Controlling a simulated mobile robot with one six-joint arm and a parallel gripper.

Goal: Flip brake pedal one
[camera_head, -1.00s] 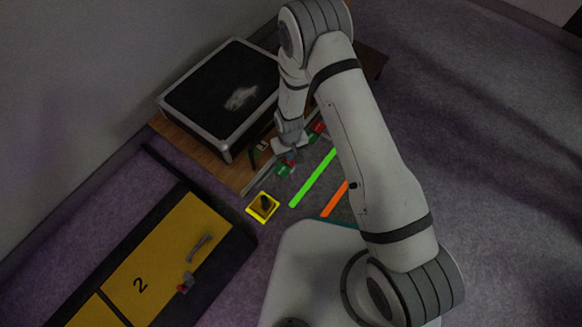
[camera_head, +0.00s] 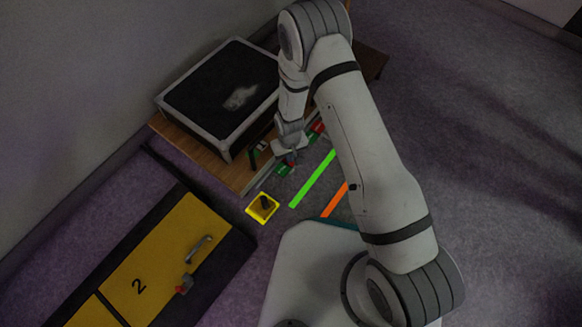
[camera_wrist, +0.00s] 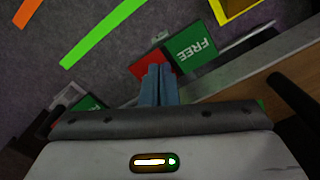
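Two small red-and-green pedals lie along a rail beside the wooden platform. The nearer one (camera_head: 286,168) is under my gripper (camera_head: 290,160); the farther one (camera_head: 318,128) is partly behind my arm. In the wrist view, the nearer pedal (camera_wrist: 195,52) has a green face reading "FREE" and a red part beside it. My gripper's blue fingers (camera_wrist: 160,72) are together, with their tips over or against the red part; I cannot tell whether they touch. Another green piece (camera_wrist: 88,102) shows at the left, partly hidden. No number is readable on either pedal.
A black case (camera_head: 222,95) with silver edges sits on the wooden platform (camera_head: 232,176). A yellow-framed square (camera_head: 263,207), a green strip (camera_head: 313,178) and an orange strip (camera_head: 335,199) are on the floor. A yellow cabinet (camera_head: 160,255) marked 2 stands lower left.

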